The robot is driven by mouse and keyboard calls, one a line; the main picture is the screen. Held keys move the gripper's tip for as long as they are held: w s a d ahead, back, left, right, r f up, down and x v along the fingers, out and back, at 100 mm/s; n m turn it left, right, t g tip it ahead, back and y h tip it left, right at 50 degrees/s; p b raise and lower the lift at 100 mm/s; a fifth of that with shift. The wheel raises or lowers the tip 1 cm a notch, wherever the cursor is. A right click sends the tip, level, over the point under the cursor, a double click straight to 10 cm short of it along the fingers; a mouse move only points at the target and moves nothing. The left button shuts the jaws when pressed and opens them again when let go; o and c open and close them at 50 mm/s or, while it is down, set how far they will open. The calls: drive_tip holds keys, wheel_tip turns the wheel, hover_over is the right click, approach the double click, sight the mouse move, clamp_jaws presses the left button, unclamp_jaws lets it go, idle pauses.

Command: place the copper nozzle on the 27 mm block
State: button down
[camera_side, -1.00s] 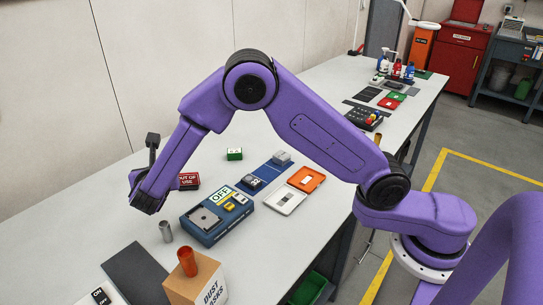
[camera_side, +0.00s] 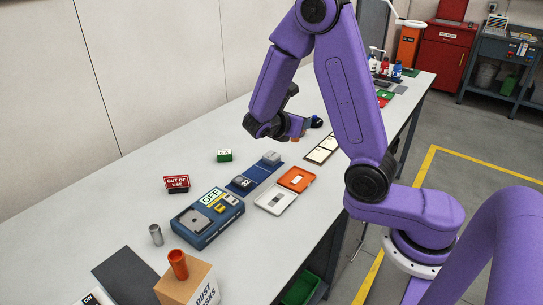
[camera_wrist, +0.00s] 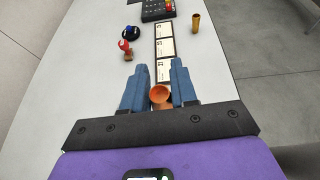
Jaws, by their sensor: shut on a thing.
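My gripper (camera_wrist: 160,88) has its two blue fingers closed around the copper nozzle (camera_wrist: 160,96), a round copper piece with its hollow end facing the wrist camera. In the side view my gripper (camera_side: 297,128) is above the bench, and a small bit of the copper nozzle (camera_side: 295,139) shows at its fingers. A row of cream labelled blocks or panels (camera_wrist: 164,49) runs straight ahead of the fingers in the wrist view. It also shows in the side view (camera_side: 322,148), right of my gripper. Its labels are too small to read, so I cannot tell which is 27 mm.
A red-topped piece (camera_wrist: 125,46) and a dark blue round piece (camera_wrist: 131,32) stand left of the row. A brass cylinder (camera_wrist: 196,22) stands to its right. A blue device (camera_side: 207,218), an orange tray (camera_side: 296,179) and a cardboard box (camera_side: 187,285) occupy the bench nearer the side camera.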

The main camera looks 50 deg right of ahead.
drive_tip(key=w+d+f, duration=0.1)
drive_tip(key=w+f, duration=0.2)
drive_tip(key=w+d+f, duration=0.2)
drive_tip(key=w+f, duration=0.1)
drive_tip(key=w, duration=0.1)
drive_tip(key=w+d+f, duration=0.2)
drive_tip(key=w+f, duration=0.1)
drive_tip(key=w, duration=0.1)
drive_tip(key=shift+w+d+f, duration=0.1)
drive_tip(key=shift+w+d, duration=0.05)
drive_tip(key=shift+w, duration=0.05)
drive_tip(key=shift+w+d+f, duration=0.1)
drive_tip(key=shift+w+f, duration=0.1)
drive_tip(key=shift+f, duration=1.65)
drive_tip(key=shift+f, duration=0.1)
drive_tip(key=c, duration=0.9)
unclamp_jaws()
